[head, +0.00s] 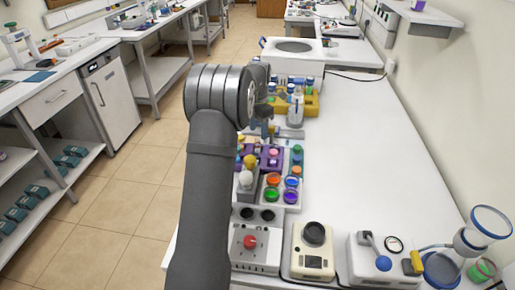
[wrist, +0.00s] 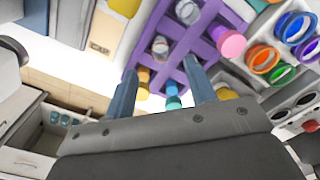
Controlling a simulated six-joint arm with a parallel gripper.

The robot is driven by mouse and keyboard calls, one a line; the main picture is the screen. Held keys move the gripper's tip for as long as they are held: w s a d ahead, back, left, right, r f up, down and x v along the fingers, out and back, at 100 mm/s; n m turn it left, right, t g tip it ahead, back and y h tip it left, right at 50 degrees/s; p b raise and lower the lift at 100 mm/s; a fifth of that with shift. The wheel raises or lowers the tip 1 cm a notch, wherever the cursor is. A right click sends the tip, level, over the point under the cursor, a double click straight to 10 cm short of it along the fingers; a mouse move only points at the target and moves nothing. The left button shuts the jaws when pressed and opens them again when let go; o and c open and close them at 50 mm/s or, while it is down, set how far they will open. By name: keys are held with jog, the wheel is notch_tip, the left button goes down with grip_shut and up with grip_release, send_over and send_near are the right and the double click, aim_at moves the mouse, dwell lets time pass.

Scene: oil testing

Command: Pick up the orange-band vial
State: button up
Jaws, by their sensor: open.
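My gripper (wrist: 159,66) is open, with its two blue-grey fingers apart and nothing held between them. Beyond the fingers is a purple rack (wrist: 178,52) with vials in it. A vial with an orange-yellow band (wrist: 143,78) shows between the fingers, nearer the left one; I cannot tell its distance from the fingertips. Teal-banded vials (wrist: 172,92) are beside it, to the right. In the head view, the purple rack (head: 263,160) stands on the bench, and my dark wrist hides part of the area above it. The fingertips cannot be made out there.
A tray of coloured jars (wrist: 265,58) is right of the purple rack, with a pink-capped vial (wrist: 230,42) between. In the head view, a yellow rack (head: 311,106) with bottles stands behind.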

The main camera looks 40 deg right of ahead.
aim_at(258, 139)
jog(key=shift+a+f, duration=0.15)
jog(key=shift+f, duration=2.85)
jog(key=c, duration=1.1)
